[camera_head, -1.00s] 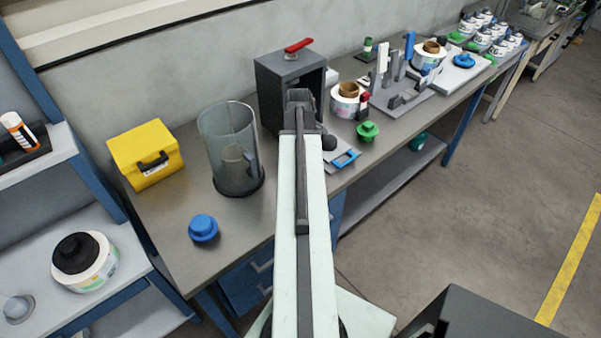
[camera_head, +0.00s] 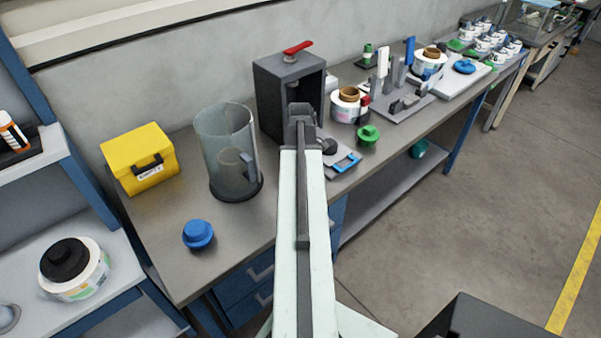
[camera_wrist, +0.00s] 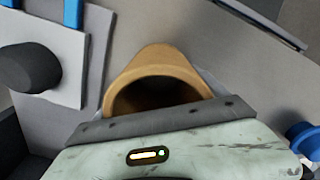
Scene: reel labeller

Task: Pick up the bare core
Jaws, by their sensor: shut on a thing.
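The bare core (camera_wrist: 160,62) is a plain brown cardboard tube, seen close up in the wrist view with its open end towards the camera. My gripper (camera_wrist: 163,112) is shut on it; its dark grey edge crosses the lower part of the tube's opening. The far end of the core is hidden in the wrist view. In the head view my arm reaches over the bench, ending in front of the dark open-fronted box; the core and the jaws cannot be made out there.
The dark box (camera_head: 272,88) with a red lever stands behind my arm's end. A plate with a black knob (camera_head: 328,146) lies right of it. A clear cylinder (camera_head: 222,135), yellow box (camera_head: 140,155) and blue knob (camera_head: 198,234) are left. Bare bench top lies around the blue knob.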

